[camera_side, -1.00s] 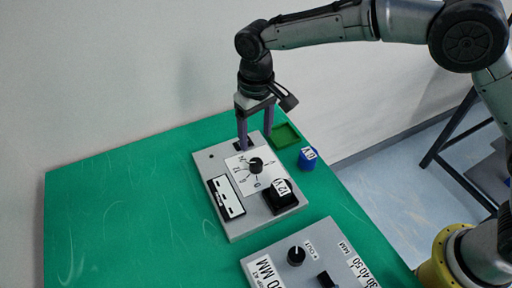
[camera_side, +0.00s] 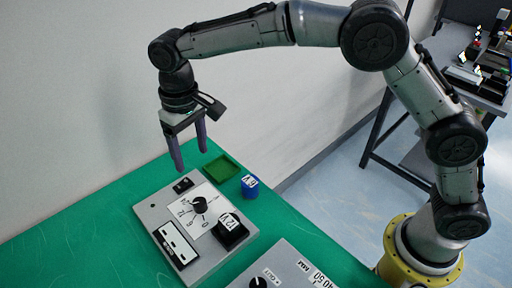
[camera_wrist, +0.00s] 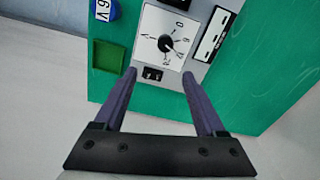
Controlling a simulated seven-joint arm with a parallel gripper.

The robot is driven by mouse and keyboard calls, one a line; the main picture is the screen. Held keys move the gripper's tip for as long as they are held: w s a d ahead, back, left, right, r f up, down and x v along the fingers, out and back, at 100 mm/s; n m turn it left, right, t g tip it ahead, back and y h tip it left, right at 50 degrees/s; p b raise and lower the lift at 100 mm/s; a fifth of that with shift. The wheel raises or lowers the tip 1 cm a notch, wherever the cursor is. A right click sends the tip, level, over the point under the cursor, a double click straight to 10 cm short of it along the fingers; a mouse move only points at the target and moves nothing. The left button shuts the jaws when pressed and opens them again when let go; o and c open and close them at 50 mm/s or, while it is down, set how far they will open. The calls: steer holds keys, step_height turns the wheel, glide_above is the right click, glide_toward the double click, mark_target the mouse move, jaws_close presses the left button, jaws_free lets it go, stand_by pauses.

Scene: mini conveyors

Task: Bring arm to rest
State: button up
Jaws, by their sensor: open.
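My gripper (camera_side: 190,152) is open and empty, raised above the far end of a grey control panel (camera_side: 147,214) on the green table. In the wrist view my gripper (camera_wrist: 160,72) shows its two purple fingers apart, with nothing between them but a small black rocker switch (camera_wrist: 152,74) beyond. The same switch (camera_side: 183,185) is below the fingers in the side view. The panel carries a black dial knob (camera_side: 200,204) on a white scale, a black block labelled 12V (camera_side: 232,236) and a white display strip (camera_side: 178,243).
A second grey panel (camera_side: 290,268) with a knob is at the front. The wall is behind the table. A dark bench (camera_side: 470,85) with small items stands at the far right.

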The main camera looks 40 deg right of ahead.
steer(key=s+d+r+m+t, duration=0.1)
steer(key=d+r+m+t, duration=0.1)
steer(key=d+r, duration=0.8)
steer(key=s+d+r+m+t, duration=0.1)
steer(key=s+d+r+t, duration=0.1)
steer(key=s+d+r, duration=0.7)
steer(key=s+d+f+t, duration=0.1)
steer(key=s+d+f, duration=0.1)
steer(key=s+d, duration=0.35)
steer(key=s+d+f, duration=0.2)
steer(key=s, duration=0.6)
steer(key=s+f, duration=0.5)
steer(key=f, duration=0.3)
steer(key=shift+s+d+n, duration=0.15)
steer(key=shift+d+n, duration=0.05)
steer(key=shift+n, duration=0.1)
